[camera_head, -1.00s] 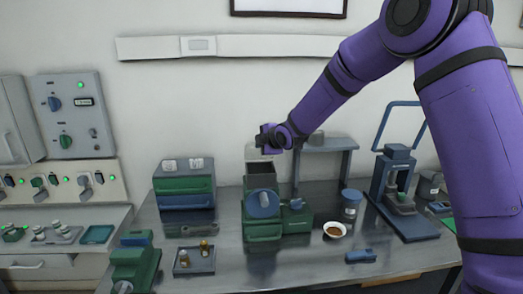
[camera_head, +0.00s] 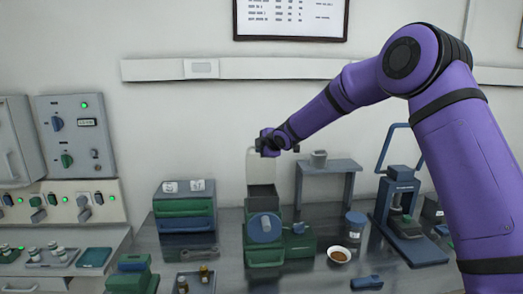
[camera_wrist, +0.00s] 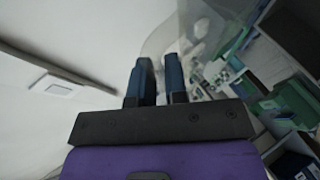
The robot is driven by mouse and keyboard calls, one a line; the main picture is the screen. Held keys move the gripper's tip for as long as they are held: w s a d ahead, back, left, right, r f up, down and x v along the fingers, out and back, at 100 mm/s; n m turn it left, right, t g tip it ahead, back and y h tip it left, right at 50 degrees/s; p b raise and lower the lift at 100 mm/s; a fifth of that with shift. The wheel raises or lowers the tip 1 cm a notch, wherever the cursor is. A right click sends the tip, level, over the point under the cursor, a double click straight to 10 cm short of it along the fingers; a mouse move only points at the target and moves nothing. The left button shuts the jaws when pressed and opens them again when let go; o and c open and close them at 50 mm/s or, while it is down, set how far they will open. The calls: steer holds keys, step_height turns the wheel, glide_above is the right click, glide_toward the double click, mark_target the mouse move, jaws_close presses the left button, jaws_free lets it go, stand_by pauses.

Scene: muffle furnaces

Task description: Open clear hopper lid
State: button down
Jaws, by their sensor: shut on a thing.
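The green machine (camera_head: 264,253) with a blue round front knob (camera_head: 265,227) stands on the bench, with a dark open hopper (camera_head: 262,191) on top. The clear lid (camera_head: 253,168) stands upright at the back of the hopper, faint against the wall. My gripper (camera_head: 266,147) is at the upper edge of the lid, shut on it. In the wrist view my gripper (camera_wrist: 160,80) shows two blue fingers close together, with the clear lid (camera_wrist: 190,35) as a curved see-through sheet around the tips. The exact contact is hard to see.
A grey stand (camera_head: 328,168) with a small grey container is right of the machine. A blue-lidded jar (camera_head: 355,226), a brown-filled dish (camera_head: 339,255) and a press (camera_head: 402,215) stand further right. Green and blue drawers (camera_head: 185,208) are to the left. The wall is close behind.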

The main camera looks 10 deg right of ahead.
steer(key=shift+w+g, duration=0.5)
steer(key=shift+w, duration=0.35)
steer(key=shift+w+f, duration=0.1)
steer(key=shift+w, duration=0.95)
steer(key=c, duration=1.2)
jaws_free()
steer(key=shift+o, duration=0.2)
steer(key=v, duration=1.1)
steer(key=shift+a+r, duration=0.1)
steer(key=shift+r, duration=0.1)
